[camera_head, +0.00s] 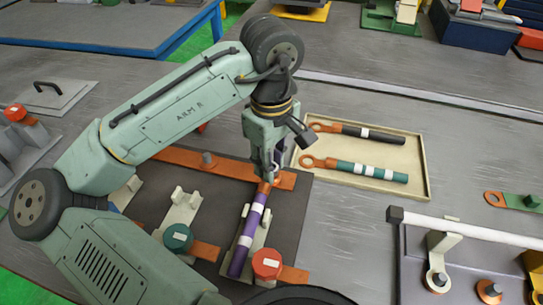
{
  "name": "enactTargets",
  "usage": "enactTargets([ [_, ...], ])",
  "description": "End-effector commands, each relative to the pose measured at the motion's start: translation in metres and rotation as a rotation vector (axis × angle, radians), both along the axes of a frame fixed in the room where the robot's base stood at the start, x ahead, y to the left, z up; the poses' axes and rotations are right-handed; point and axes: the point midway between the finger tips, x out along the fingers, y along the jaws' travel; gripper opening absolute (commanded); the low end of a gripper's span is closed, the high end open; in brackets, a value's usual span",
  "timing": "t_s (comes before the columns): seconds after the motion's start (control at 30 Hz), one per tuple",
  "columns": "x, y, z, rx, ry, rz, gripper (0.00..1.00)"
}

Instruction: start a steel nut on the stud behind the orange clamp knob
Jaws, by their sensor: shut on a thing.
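My gripper (267,174) points down over the copper bar (231,167) at the end of the purple lead. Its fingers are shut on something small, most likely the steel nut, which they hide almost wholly. The stud under the fingertips is hidden too, so I cannot tell whether nut and stud touch. The purple lead (247,238), with white bands, runs from the copper end under my gripper towards the front. The orange clamp knob (267,263) with a white label stands in front and is apart from my gripper.
A green clamp knob (178,237) stands left of the purple lead. A beige tray (420,155) at the right holds a black lead (372,134) and a green lead (368,171). Another stud (207,158) stands on the copper bar. A white rail (465,232) lies at the right.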

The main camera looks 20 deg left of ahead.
Motion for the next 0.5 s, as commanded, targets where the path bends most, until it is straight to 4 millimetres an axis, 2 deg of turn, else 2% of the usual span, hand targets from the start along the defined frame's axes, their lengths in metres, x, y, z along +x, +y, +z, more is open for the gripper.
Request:
enactTargets([
  [0.1,-0.0015,-0.0005,-0.0015,-0.001,0.006,-0.065,0.02],
  [0.3,-0.0015,-0.0001,-0.0020,0.001,0.005,-0.071,0.02],
  [0.33,-0.0015,-0.0001,-0.0020,0.001,0.005,-0.071,0.26],
  [0.5,-0.0010,0.0000,-0.0013,0.000,0.004,-0.068,0.37],
])
